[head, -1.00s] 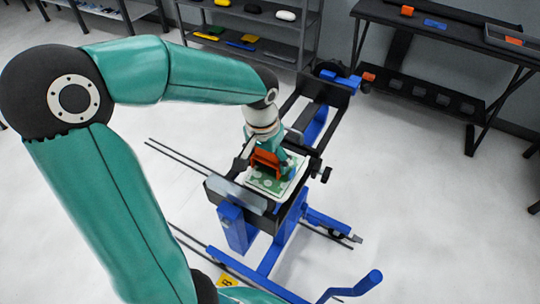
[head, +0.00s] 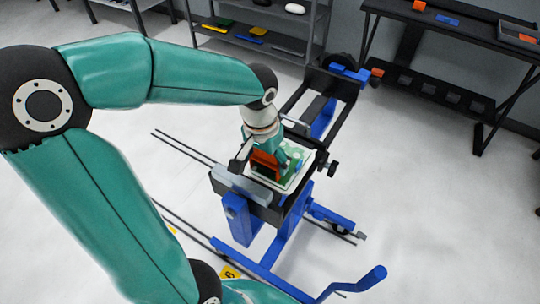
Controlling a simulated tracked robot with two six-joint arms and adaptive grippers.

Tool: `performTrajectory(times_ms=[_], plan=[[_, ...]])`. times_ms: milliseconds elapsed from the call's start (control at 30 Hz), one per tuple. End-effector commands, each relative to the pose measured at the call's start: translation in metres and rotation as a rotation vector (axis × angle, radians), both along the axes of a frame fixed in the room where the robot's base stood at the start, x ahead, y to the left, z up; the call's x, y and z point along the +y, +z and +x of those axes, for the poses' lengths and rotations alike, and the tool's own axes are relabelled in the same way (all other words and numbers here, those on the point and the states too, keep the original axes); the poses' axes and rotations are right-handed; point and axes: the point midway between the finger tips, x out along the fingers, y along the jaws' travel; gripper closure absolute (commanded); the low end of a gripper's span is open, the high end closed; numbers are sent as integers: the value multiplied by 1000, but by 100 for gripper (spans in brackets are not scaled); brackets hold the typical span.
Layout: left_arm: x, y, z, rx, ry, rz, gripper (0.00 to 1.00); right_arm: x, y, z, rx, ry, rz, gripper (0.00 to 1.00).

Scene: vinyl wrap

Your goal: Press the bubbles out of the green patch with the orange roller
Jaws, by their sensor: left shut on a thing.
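The green patch (head: 292,178) lies on a white panel held in a blue and black stand. Only part of it shows, with pale spots on it in the earlier frame. The orange roller (head: 264,162) is at the left part of the patch, under my left gripper (head: 268,153). My left gripper is shut on the roller and points down. Its fingers and the roller hide much of the patch. I cannot tell whether the roller touches the patch. My right gripper is not in view.
The stand (head: 240,220) has blue legs and a crank at lower right. A shelf (head: 290,45) with small items is at the back, and a dark table (head: 460,40) at back right. Thin dark rails run along the floor at left. White floor is clear on the right.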

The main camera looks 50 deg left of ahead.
Motion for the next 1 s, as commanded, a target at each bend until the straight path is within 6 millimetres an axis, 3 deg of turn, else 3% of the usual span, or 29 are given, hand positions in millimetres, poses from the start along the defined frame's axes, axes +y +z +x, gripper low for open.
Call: performTrajectory(times_ms=[1000], plan=[[-3,4,-12,1,0,0,47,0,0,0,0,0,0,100]])
